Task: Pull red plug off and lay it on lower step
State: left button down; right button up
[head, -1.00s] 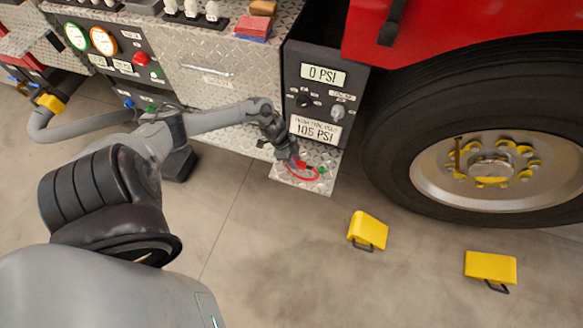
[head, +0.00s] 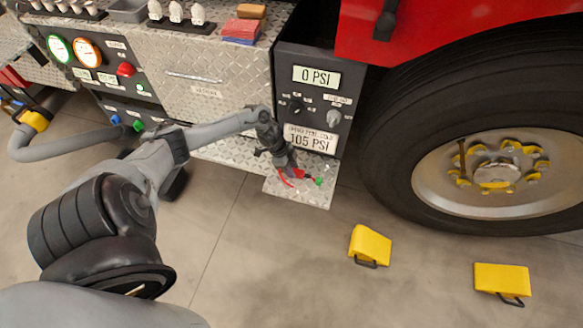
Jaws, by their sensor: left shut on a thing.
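My left gripper (head: 290,170) reaches in from the left and points down just over the lower step (head: 320,197), a diamond-plate ledge under the pump panel. It is shut on the red plug (head: 299,174), which shows only as a small red piece at the fingertips. A red loop lies beside it, and a small green spot (head: 318,181) shows just to its right. The fingers hide part of the plug, and I cannot tell whether it touches the step. My right gripper is not in view.
The pump panel (head: 311,122) with its gauges stands right behind the gripper. The truck's big wheel (head: 495,178) is to the right. Two yellow chocks (head: 370,243) (head: 502,277) lie on the floor. The floor in front of the step is clear.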

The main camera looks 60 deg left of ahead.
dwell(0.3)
pick_arm(q)
jog(key=c, duration=0.7)
grip_release()
jog(key=shift+c, duration=0.2)
